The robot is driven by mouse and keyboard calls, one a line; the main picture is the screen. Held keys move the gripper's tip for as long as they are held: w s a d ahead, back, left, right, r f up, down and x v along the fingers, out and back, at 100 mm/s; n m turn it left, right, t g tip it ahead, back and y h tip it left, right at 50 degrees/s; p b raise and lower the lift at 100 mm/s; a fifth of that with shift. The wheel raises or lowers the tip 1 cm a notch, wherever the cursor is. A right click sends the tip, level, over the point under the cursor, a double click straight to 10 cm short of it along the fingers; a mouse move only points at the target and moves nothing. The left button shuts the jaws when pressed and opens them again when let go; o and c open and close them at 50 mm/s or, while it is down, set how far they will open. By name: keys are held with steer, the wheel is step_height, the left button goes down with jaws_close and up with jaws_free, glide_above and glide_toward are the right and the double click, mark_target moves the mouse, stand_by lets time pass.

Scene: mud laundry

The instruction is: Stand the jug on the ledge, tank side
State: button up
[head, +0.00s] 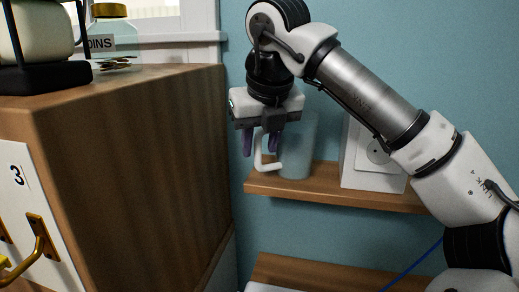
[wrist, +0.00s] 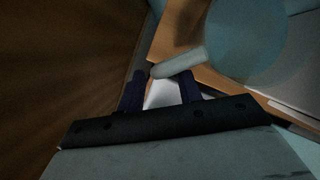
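The jug (head: 298,147) is a translucent pale-blue cylinder with a white handle (head: 272,167) on its left side. It stands upright at the left end of the wooden ledge (head: 330,195), its base appearing to rest there. My gripper (head: 261,150) points down at the handle, its two dark purple fingers apart, with the handle between or just beside their tips. In the wrist view, the fingers (wrist: 161,90) are spread, with the handle (wrist: 180,62) just beyond the tips and the round jug (wrist: 245,40) at upper right. I cannot identify a tank.
A white box (head: 362,155) with a round fitting stands on the ledge right of the jug, partly behind my arm. A tall wooden cabinet (head: 130,150) stands close on the left, with a labelled jar (head: 112,40) on top. Another wooden surface (head: 320,272) lies below the ledge.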

steer(key=v, duration=1)
